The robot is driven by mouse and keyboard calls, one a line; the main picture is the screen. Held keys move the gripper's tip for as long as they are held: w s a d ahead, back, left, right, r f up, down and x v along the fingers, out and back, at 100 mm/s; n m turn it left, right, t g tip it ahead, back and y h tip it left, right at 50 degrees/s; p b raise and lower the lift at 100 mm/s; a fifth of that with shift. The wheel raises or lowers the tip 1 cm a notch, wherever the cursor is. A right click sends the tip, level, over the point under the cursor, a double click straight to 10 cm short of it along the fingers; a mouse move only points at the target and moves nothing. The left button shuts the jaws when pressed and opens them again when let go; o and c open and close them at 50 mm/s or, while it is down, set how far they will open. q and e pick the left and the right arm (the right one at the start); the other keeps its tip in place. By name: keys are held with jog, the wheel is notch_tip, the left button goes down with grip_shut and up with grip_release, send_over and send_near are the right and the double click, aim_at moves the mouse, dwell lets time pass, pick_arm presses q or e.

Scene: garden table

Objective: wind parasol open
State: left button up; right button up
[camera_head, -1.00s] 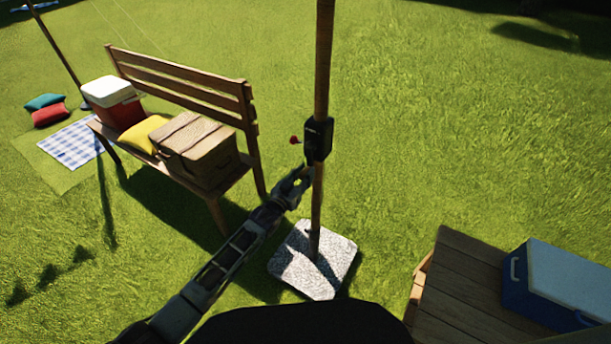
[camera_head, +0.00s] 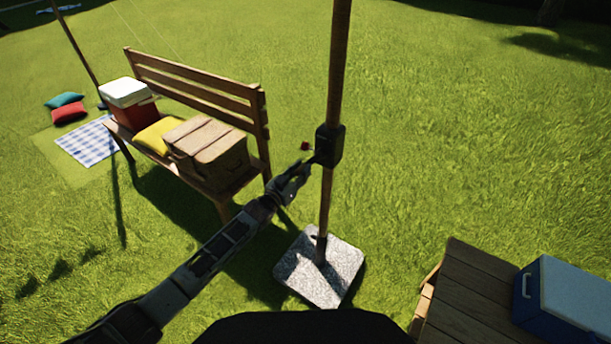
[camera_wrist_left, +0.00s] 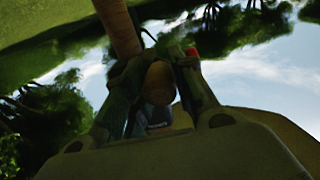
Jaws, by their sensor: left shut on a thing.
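The parasol's wooden pole (camera_head: 338,60) stands upright in a pale stone base (camera_head: 320,268). A black crank housing (camera_head: 329,146) sits on the pole, with a small red part (camera_head: 305,147) at its left. My left gripper (camera_head: 303,168) reaches in from the lower left, just left of and slightly below the housing. In the left wrist view it is shut on a rounded tan crank handle (camera_wrist_left: 159,82). The pole (camera_wrist_left: 118,28) and the red part (camera_wrist_left: 192,52) show beyond the fingers. The crank arm is mostly hidden. The canopy is out of view. My right gripper is not in view.
A wooden table (camera_head: 465,300) with a blue cooler (camera_head: 565,295) is at lower right. Grass right of the pole is clear.

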pick_arm(q)
jog(key=shift+w+a+r, duration=0.1)
jog(key=shift+a+r, duration=0.05)
jog(key=shift+w+a+r+p, duration=0.3)
jog(key=shift+a+r+p, duration=0.1)
jog(key=shift+r, duration=0.2)
jog(key=shift+w+a+r+p, duration=0.3)
jog(key=shift+a+r, duration=0.1)
jog(key=shift+r, duration=0.2)
jog(key=shift+w+a+r+p, duration=0.1)
jog(key=shift+a+r+p, duration=0.05)
jog(key=shift+r+p, duration=0.3)
jog(key=shift+w+a+r+p, duration=0.1)
jog(key=shift+w+r+p, duration=0.1)
jog(key=shift+r, duration=0.35)
jog(key=shift+w+a+r+p, duration=0.1)
jog(key=shift+a+r+p, duration=0.05)
jog(key=shift+r+p, duration=0.3)
jog(key=shift+s, duration=0.1)
jog(key=shift+r, duration=0.2)
notch_tip(320, 180, up, 3)
jog(key=shift+f+p, duration=0.1)
jog(key=shift+p, duration=1.1)
